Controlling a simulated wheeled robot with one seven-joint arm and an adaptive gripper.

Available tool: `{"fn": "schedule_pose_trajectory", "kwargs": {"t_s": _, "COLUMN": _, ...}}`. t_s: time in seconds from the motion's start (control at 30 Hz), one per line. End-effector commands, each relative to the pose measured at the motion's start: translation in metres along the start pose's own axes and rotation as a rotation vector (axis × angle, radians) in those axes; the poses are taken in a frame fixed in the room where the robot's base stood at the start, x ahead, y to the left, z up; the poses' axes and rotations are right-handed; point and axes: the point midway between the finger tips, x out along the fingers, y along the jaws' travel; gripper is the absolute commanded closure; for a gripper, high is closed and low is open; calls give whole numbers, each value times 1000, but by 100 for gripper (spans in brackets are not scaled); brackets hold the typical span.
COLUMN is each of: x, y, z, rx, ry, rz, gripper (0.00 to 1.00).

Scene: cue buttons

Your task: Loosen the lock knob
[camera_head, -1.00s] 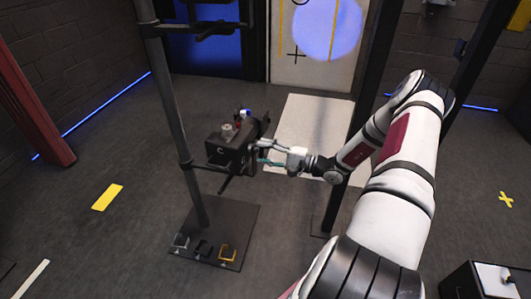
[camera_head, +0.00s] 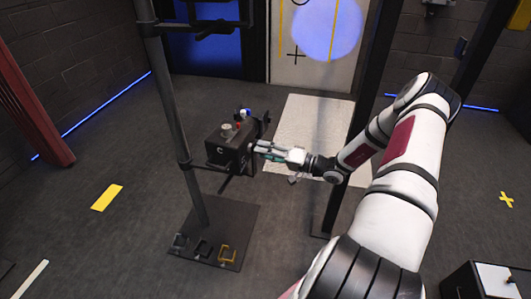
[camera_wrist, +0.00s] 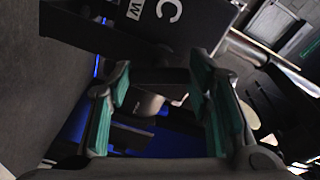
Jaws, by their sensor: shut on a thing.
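A black box marked with a white C (camera_head: 226,150) is mounted on the dark upright frame at mid-left in the head view. Its lettered face (camera_wrist: 150,20) fills the top of the wrist view. My gripper (camera_head: 257,150) is at the box's right side. In the wrist view its two teal-padded fingers are on either side of a dark, shadowed part, the lock knob (camera_wrist: 158,78), and it is shut on it. The knob's shape is mostly hidden by the fingers and shadow. In the head view the knob is hidden at the fingertips.
A dark post (camera_head: 172,110) rises left of the box, and another post (camera_head: 366,90) stands close to my forearm. Small hook-like pieces sit on the dark base plate (camera_head: 225,212) below. A white panel (camera_head: 315,120) lies behind. Open floor is to the left.

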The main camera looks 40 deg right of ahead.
Motion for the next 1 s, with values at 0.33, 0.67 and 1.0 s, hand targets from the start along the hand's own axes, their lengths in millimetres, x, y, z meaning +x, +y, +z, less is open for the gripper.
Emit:
{"fn": "schedule_pose_trajectory", "kwargs": {"t_s": 0.33, "x": 0, "y": 1, "z": 1, "rx": -6, "ry": -2, "rz": 3, "gripper": 82}}
{"fn": "schedule_pose_trajectory", "kwargs": {"t_s": 0.67, "x": 0, "y": 1, "z": 1, "rx": -6, "ry": -1, "rz": 1, "gripper": 33}}
{"fn": "schedule_pose_trajectory", "kwargs": {"t_s": 1.0, "x": -15, "y": 1, "z": 0, "rx": -7, "ry": 1, "rz": 3, "gripper": 33}}
